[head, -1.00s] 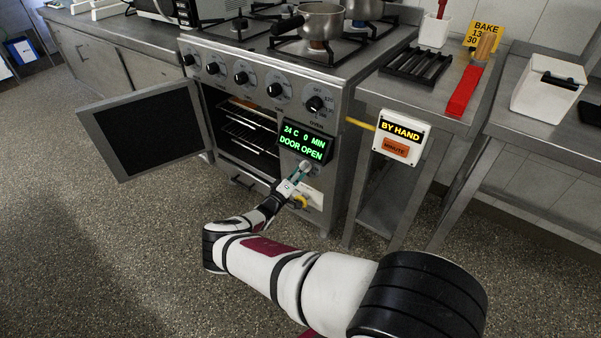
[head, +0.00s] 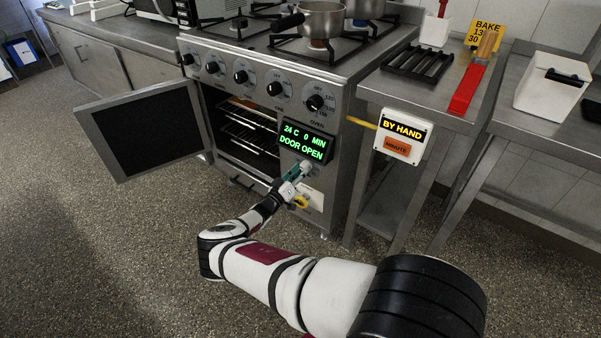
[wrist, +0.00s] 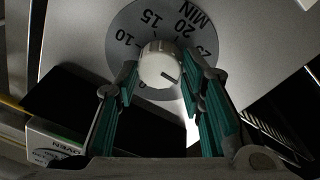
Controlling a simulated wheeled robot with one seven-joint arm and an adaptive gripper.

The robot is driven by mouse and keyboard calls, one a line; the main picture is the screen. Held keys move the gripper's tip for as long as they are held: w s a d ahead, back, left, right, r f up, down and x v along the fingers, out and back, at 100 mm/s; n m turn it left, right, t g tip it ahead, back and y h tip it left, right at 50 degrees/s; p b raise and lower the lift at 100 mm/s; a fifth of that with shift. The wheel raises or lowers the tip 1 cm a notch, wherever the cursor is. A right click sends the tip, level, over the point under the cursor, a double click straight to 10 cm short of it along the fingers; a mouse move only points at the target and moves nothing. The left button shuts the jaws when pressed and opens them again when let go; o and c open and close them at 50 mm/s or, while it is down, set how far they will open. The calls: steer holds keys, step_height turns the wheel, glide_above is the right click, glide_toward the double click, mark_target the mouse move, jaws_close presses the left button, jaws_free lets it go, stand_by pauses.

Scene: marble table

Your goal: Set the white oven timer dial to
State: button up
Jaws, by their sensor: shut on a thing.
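The white timer dial (wrist: 160,62) sits on a grey round scale with 10, 15, 20, 25 and MIN on it. Its dark pointer line slants toward the lower right in the wrist view. My gripper (wrist: 162,72) has a teal-padded finger on each side of the dial and is shut on it. In the head view my gripper (head: 301,170) reaches the dial just below the oven display (head: 305,142), mostly covering it. The display reads 24 C, 0 MIN, DOOR OPEN. A yellow card (head: 487,30) reads BAKE with numbers partly hidden by a wooden object.
The oven door (head: 140,130) hangs open at the left, showing racks inside. Several black knobs line the panel above. A BY HAND sign with an orange MINUTE plate (head: 397,148) stands right of the oven. Pots (head: 322,20) stand on the stove.

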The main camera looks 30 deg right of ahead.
steer(key=shift+f, duration=0.1)
steer(key=o, duration=1.1)
steer(key=shift+o, duration=0.2)
steer(key=v, duration=1.2)
